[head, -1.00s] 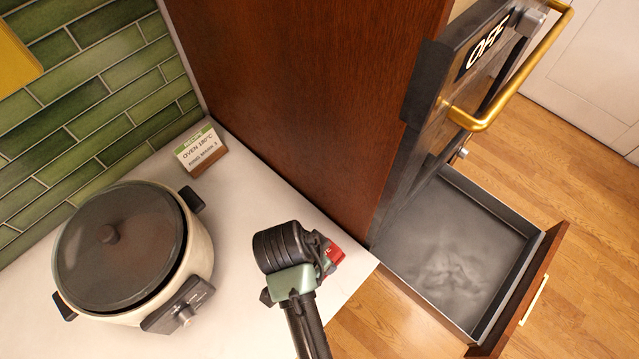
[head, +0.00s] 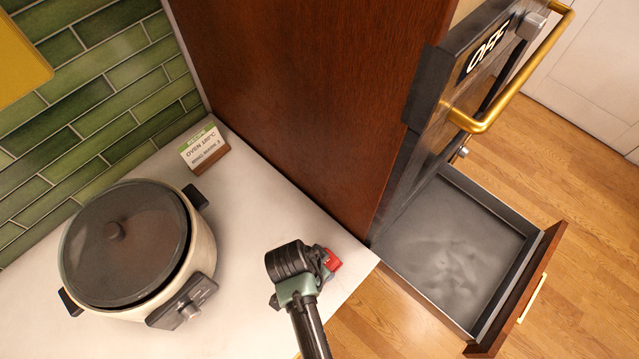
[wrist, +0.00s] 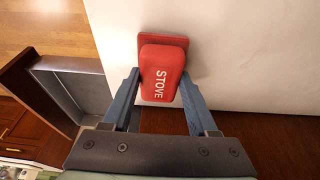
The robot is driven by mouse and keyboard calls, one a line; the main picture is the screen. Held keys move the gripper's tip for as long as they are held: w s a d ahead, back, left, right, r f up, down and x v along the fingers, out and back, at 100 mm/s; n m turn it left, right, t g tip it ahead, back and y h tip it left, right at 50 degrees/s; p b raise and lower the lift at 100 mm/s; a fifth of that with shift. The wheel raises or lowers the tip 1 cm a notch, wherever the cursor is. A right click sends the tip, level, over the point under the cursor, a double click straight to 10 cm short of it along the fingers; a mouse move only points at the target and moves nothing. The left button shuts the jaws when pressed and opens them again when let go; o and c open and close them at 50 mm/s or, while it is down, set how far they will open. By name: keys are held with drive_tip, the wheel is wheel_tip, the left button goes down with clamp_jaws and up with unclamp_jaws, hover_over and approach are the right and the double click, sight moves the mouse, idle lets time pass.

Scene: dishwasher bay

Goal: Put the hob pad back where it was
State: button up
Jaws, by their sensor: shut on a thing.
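The hob pad is a red rounded block marked STOVE (wrist: 161,75). In the wrist view it sits between the two fingers of my gripper (wrist: 160,88), which is shut on it. A second, darker red shape (wrist: 178,41) shows behind the pad's far end; I cannot tell whether it is part of the pad or a separate piece. In the head view only a red bit of the pad (head: 333,260) shows at the right of my gripper (head: 322,268), over the white counter near its right edge. Whether the pad touches the counter is unclear.
A lidded cooker (head: 125,250) stands on the counter (head: 235,215) at left. A recipe card (head: 204,148) stands by the tiled wall. A tall brown panel (head: 300,90) borders the counter. An open drawer (head: 450,245) lies below an appliance door marked OFF (head: 488,50).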

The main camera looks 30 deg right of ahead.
drive_tip(key=o, duration=1.2)
drive_tip(key=shift+f, duration=0.15)
